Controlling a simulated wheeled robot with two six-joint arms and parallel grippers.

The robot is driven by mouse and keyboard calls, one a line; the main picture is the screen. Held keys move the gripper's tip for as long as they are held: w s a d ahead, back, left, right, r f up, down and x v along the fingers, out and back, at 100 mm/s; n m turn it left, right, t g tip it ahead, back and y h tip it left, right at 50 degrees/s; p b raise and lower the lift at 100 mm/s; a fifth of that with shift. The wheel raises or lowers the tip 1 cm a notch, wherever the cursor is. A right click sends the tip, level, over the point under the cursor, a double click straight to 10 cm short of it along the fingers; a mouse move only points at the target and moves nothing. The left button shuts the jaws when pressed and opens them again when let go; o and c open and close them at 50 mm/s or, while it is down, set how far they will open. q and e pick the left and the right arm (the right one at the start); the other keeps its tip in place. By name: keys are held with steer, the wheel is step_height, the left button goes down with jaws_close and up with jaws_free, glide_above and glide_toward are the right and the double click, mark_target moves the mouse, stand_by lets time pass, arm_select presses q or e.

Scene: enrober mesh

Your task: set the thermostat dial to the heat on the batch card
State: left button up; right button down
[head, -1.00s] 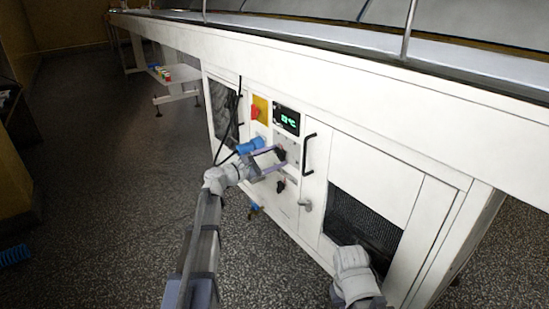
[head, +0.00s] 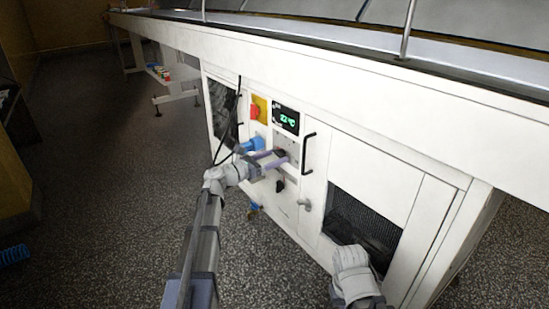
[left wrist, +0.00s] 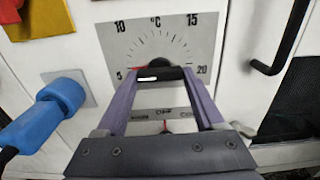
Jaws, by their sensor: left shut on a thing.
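The thermostat dial is a black knob (left wrist: 160,74) on a grey scale plate (left wrist: 153,44) marked 5, 10, 15 and 20 °C. Its white line lies about level, and a red mark shows at its left end, near the 5 side. My left gripper (head: 275,158) is shut on the knob, one purple finger at each end, as the left wrist view (left wrist: 160,78) shows. The fingers hide part of the plate. A green display (head: 287,120) above seems to read about 22 °C. I cannot make out a batch card. My right gripper is not visible.
A blue plug (left wrist: 62,92) with a black cable sits left of the dial. A red switch on a yellow plate (head: 261,104) is above it. A black handle (head: 308,154) stands close on the right. A second selector (head: 279,186) is below. Open floor lies left.

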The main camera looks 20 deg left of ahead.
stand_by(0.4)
arm_select(q)
steer(key=o, duration=1.4)
steer(key=shift+v, duration=3.95)
